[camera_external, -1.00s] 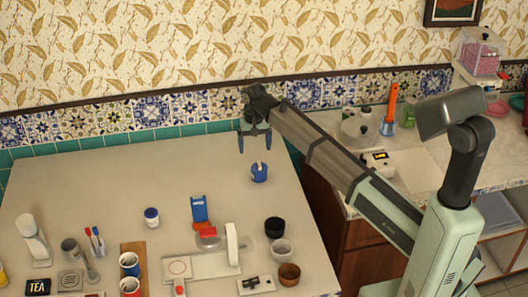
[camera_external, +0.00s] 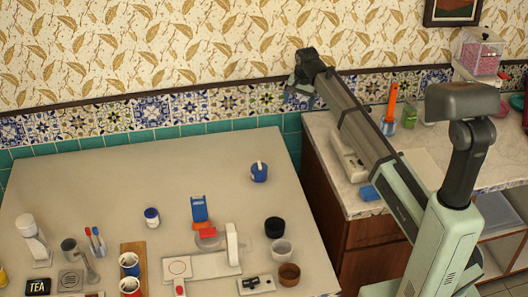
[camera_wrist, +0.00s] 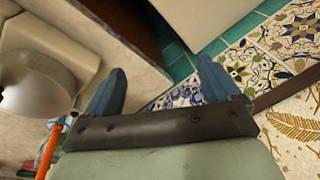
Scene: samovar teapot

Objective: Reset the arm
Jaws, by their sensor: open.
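My gripper (camera_external: 300,88) is raised in front of the tiled wall, near the gap between the table and the side counter. In the wrist view its two blue fingers (camera_wrist: 160,88) are spread apart with nothing between them. A blue pot with a light handle or spoon (camera_external: 259,172) stands upright on the table's far right part, well apart from my gripper.
The table (camera_external: 90,185) holds several cups, a white bottle (camera_external: 33,238), a white-and-blue jar (camera_external: 152,217) and a black bowl (camera_external: 274,227). The marble counter (camera_external: 330,127) at right bears an orange-handled utensil (camera_external: 392,100). The table's back middle is clear.

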